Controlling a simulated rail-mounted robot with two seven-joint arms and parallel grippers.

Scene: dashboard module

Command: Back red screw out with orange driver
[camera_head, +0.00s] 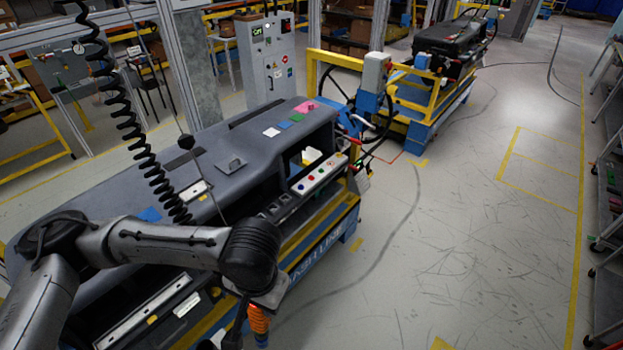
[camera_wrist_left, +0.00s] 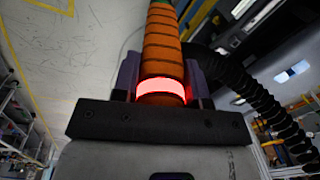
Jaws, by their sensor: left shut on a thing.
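The orange driver (camera_head: 259,319) is in my left gripper (camera_head: 262,298), at the lower middle of the head view, in front of the dashboard's near side. In the left wrist view the ribbed orange driver (camera_wrist_left: 162,45) stands between the two fingers of the left gripper (camera_wrist_left: 160,90), with a glowing red band at its base. The fingers are shut on it. The driver is well apart from the strip.
The grey dashboard module (camera_head: 240,145) sits on a blue and yellow cart (camera_head: 325,235). Coloured squares lie on its top. A black coiled hose (camera_head: 130,115) hangs above it at the left. The floor (camera_head: 450,240) to the right is clear apart from a loose cable.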

